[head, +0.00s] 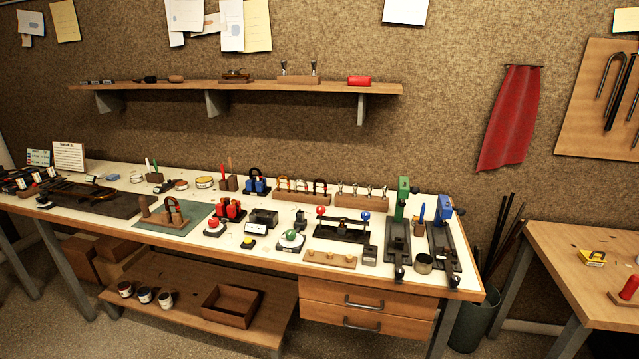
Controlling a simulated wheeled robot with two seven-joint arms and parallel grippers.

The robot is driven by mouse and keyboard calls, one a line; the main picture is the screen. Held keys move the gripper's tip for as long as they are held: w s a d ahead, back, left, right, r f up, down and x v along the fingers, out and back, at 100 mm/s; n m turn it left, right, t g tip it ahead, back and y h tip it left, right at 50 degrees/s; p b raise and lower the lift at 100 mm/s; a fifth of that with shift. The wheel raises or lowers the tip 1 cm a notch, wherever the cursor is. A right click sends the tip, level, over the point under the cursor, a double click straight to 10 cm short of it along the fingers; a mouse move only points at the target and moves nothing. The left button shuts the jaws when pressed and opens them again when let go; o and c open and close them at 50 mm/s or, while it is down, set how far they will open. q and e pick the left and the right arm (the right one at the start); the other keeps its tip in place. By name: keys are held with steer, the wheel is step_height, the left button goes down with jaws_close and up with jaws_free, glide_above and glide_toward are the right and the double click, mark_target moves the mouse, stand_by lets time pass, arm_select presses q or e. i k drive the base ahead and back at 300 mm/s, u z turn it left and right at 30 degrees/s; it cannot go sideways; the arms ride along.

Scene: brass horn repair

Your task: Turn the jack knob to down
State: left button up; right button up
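I cannot tell for sure which part is the jack knob. No setting marks are readable. Neither of my grippers is in view.
A dark frame with red and blue balls (342,232) stands mid-bench. Racks of small tools line the back. A yellow button (248,242) and a wooden block (330,260) sit at the front edge. A second table (560,250) stands right, beyond a bin (474,325).

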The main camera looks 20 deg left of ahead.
mark_target(213, 222)
steer(key=u, duration=0.05)
steer(key=i, duration=1.1)
steer(key=u, duration=0.25)
